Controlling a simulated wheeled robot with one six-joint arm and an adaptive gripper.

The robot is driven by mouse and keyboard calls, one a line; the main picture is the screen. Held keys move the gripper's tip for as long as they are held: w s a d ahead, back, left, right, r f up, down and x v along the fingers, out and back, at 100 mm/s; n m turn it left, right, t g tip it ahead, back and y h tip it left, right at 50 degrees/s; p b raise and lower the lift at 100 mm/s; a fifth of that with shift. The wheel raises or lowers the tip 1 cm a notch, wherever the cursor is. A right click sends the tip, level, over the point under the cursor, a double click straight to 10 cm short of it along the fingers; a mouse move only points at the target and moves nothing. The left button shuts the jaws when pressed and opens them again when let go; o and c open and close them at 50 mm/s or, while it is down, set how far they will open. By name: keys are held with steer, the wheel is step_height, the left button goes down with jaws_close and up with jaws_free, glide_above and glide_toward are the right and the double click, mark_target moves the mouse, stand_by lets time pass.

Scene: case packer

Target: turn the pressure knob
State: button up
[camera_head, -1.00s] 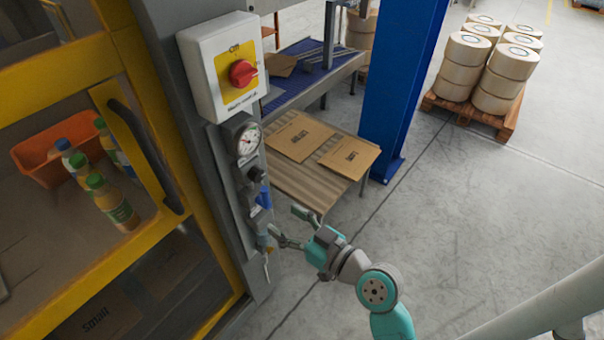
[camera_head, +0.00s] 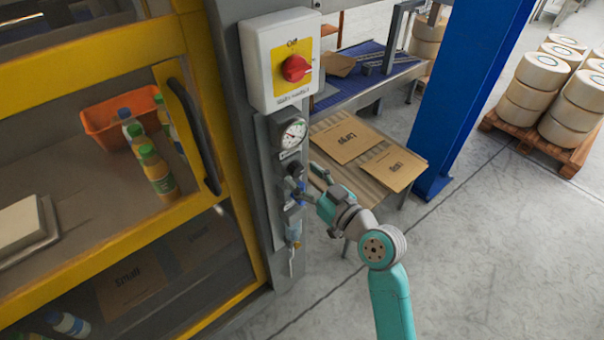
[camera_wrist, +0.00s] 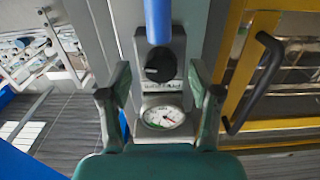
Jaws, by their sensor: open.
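The black pressure knob (camera_wrist: 160,65) sits on a grey panel, beside the round pressure gauge (camera_wrist: 162,117) in the wrist view. In the head view the knob (camera_head: 295,169) is just below the gauge (camera_head: 292,132). My gripper (camera_head: 309,187) is at the panel, close to the knob. In the wrist view my gripper (camera_wrist: 158,80) is open, with one finger on each side of the knob and clear space between finger and knob. I cannot tell how far the fingertips are from the panel. A blue lever (camera_wrist: 158,20) is near the knob.
A white box with a red switch (camera_head: 297,68) is above the gauge. A yellow-framed door with a black handle (camera_head: 193,135) is on the left. Flat cartons (camera_head: 345,138) lie on a conveyor behind my gripper. A blue column (camera_head: 470,90) stands at right.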

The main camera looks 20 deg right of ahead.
steer(key=shift+w+a, duration=0.25)
steer(key=shift+w, duration=0.35)
steer(key=c, duration=1.1)
steer(key=shift+c, duration=0.2)
steer(key=shift+m, duration=0.4)
steer(key=m, duration=0.3)
steer(key=shift+m, duration=2.3)
